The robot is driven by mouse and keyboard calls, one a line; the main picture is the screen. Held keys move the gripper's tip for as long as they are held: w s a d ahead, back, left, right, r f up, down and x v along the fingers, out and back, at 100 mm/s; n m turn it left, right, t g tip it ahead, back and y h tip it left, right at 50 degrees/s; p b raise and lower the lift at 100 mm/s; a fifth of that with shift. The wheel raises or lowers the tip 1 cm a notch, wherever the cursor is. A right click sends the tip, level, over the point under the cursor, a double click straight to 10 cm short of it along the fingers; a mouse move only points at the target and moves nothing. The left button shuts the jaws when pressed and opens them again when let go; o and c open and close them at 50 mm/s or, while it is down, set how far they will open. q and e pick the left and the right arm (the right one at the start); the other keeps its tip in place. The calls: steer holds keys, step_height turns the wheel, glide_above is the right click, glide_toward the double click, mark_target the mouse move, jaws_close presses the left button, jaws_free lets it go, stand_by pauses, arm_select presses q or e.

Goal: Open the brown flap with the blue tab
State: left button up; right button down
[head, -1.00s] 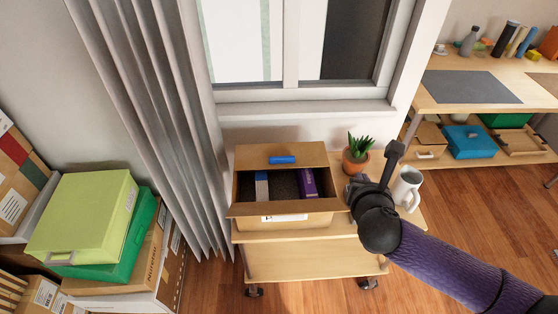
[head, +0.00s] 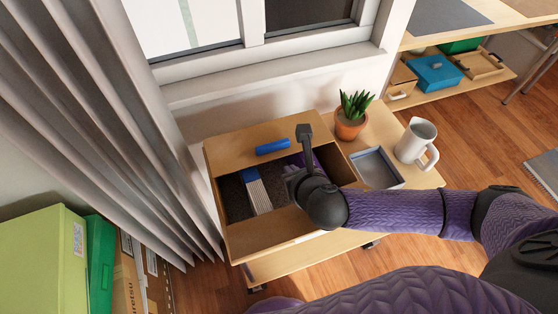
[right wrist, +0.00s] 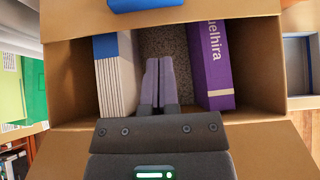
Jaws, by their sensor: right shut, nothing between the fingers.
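The open-topped brown cardboard box (head: 352,170) stands on the small wooden cart. Its far brown flap (head: 228,150), bearing the blue tab (head: 272,147), is folded back from the opening, so the inside shows. The blue tab also shows at the top edge of the right wrist view (right wrist: 145,4). My right gripper (head: 291,172) is over the box opening, shut and empty. In the right wrist view its fingers (right wrist: 158,66) point toward the far flap, between a white-and-blue book (right wrist: 115,80) and a purple box (right wrist: 212,65), apart from the tab. My left gripper is not in view.
A potted plant (head: 351,116), a grey tray (head: 376,168) and a white mug (head: 416,142) stand right of the box on the cart. A grey curtain (head: 110,130) hangs at left. The window sill (head: 270,78) is behind. Green boxes (head: 45,260) stand at lower left.

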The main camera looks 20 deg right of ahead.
mark_target(268, 137)
steer(key=b+x, duration=0.2)
steer(key=x, duration=0.4)
steer(key=shift+w+f, duration=0.2)
steer(key=shift+w, duration=0.05)
steer(key=shift+r, duration=0.1)
